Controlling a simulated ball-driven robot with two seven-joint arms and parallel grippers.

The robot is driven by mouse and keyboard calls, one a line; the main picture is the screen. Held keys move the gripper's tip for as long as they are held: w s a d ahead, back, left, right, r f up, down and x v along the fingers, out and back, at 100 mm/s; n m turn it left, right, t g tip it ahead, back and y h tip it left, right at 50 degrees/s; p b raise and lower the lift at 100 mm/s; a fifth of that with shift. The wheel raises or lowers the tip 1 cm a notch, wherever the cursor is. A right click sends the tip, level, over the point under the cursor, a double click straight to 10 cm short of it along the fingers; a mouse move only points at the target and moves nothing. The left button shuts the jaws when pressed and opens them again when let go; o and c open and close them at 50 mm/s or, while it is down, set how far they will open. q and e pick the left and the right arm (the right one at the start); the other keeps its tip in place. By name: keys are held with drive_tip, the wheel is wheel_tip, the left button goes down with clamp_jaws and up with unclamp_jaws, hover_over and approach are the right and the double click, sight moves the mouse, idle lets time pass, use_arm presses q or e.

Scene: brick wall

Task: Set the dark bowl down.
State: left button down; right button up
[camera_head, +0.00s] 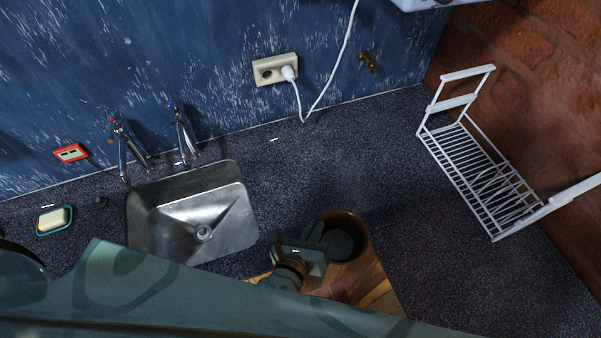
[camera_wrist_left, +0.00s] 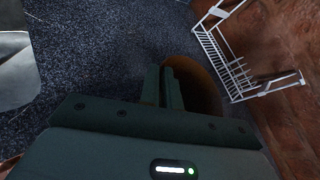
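The dark bowl (camera_head: 362,238), brown outside with a dark hollow, shows at the lower middle of the head view. In the left wrist view the bowl (camera_wrist_left: 205,88) is just beyond the fingers, its lower part hidden by my gripper. My left gripper (camera_head: 312,236) is at the bowl's left side. In the left wrist view the fingers of my left gripper (camera_wrist_left: 163,88) are close together at the bowl's rim and seem shut on its wall. A wooden surface (camera_head: 382,300) shows below the bowl; whether they touch is hard to tell. My right gripper is not in view.
A steel sink (camera_head: 170,205) with two taps lies left on the dark speckled counter (camera_head: 415,225). A white wire rack (camera_head: 480,165) stands right. A soap dish (camera_head: 54,219) is far left. A white cord (camera_head: 330,80) hangs to a socket (camera_head: 275,69). The counter behind the bowl is clear.

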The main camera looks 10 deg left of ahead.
use_arm(q)
drive_tip(key=w+a+n+y, duration=0.1)
drive_tip(key=a+n+y, duration=0.3)
drive_tip(key=a, duration=0.2)
drive_tip(key=w+a+f+b, duration=0.1)
drive_tip(key=w+f+b, duration=0.3)
drive_tip(key=b, duration=0.1)
drive_tip(key=w+a+f+b, duration=0.1)
drive_tip(key=w+f+b, duration=0.3)
drive_tip(key=b, duration=0.2)
drive_tip(key=w+a+f+b, duration=0.2)
drive_tip(key=w+f+b, duration=0.3)
drive_tip(key=b, duration=0.1)
drive_tip(key=shift+a+f, duration=0.1)
drive_tip(key=shift+r, duration=0.2)
drive_tip(key=c, duration=1.6)
unclamp_jaws()
drive_tip(key=shift+s, duration=0.1)
drive_tip(key=p+v, duration=0.2)
drive_tip(key=v, duration=1)
